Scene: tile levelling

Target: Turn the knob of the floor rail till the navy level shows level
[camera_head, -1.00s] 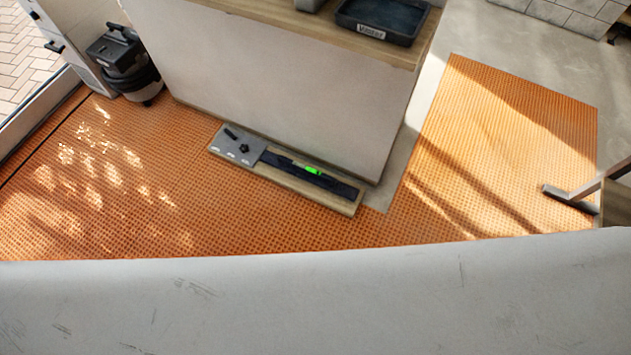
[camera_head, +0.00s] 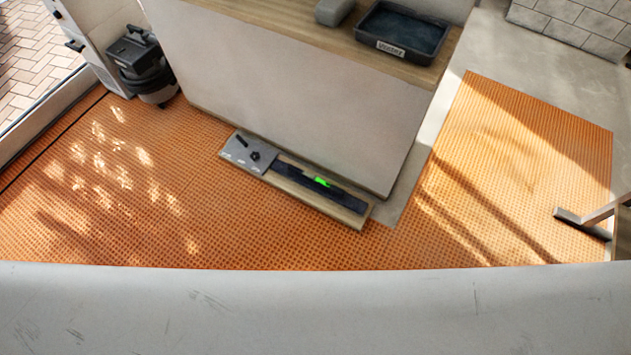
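The floor rail (camera_head: 347,218) is a low wooden board on the orange floor, along the foot of a pale counter. A grey plate (camera_head: 238,156) with a dark knob (camera_head: 255,156) and a dark lever sits at its left end. The navy level (camera_head: 344,196) lies along the rail to the right of the plate. Its bright green vial (camera_head: 321,182) shows, but the bubble is too small to read. Neither of my grippers is in view.
The pale counter (camera_head: 300,100) stands right behind the rail and carries a dark tray labelled Water (camera_head: 403,31) and a grey block (camera_head: 333,11). A dark vacuum (camera_head: 143,68) stands at the left. The orange floor (camera_head: 190,235) before the rail is clear.

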